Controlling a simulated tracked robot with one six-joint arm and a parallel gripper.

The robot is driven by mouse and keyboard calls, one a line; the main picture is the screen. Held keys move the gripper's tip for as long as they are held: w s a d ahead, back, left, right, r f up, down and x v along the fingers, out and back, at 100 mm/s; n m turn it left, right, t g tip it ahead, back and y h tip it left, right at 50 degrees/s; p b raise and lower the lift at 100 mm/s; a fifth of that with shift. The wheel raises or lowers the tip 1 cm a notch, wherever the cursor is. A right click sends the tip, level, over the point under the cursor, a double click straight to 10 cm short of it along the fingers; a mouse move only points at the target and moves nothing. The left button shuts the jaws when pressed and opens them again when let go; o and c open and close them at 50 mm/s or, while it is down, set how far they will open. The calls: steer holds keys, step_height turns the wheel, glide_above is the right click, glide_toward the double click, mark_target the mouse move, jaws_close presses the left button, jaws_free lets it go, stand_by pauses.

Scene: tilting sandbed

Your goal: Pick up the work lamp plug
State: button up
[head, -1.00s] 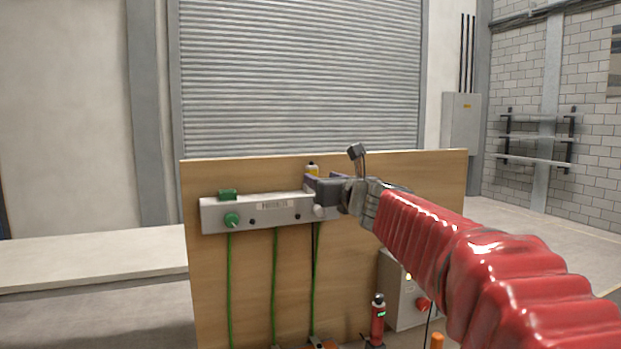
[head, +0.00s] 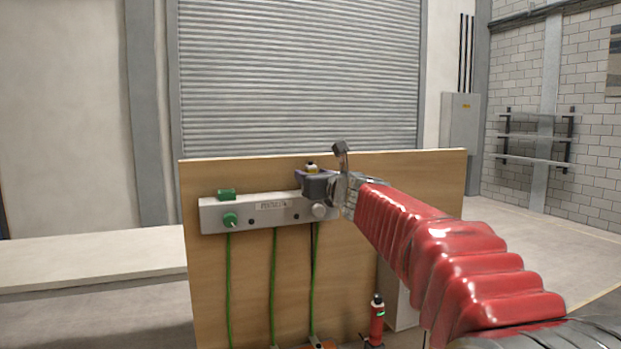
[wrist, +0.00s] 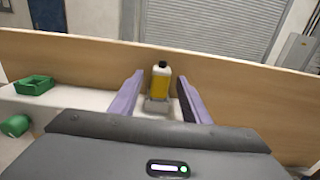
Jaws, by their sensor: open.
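A yellow and white upright piece with a black top (wrist: 160,82), possibly the work lamp plug, stands in a grey holder on the strip. It also shows above my gripper in the head view (head: 311,168). My gripper (head: 316,185) is open at the right part of the strip. In the wrist view its two purple fingers (wrist: 160,95) stand on either side of the yellow piece, with gaps on both sides. The grey strip (head: 243,217) is fixed to a wooden board (head: 400,168). No label on the yellow piece is readable.
A green box (head: 227,194) sits on the strip's left end, above a round green plug (head: 230,219). Several green cords (head: 275,285) hang below. A red canister (head: 377,318) stands low on the right. A pale bench (head: 90,258) is at left.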

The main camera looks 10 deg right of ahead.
steer(key=shift+c, duration=0.5)
jaws_close()
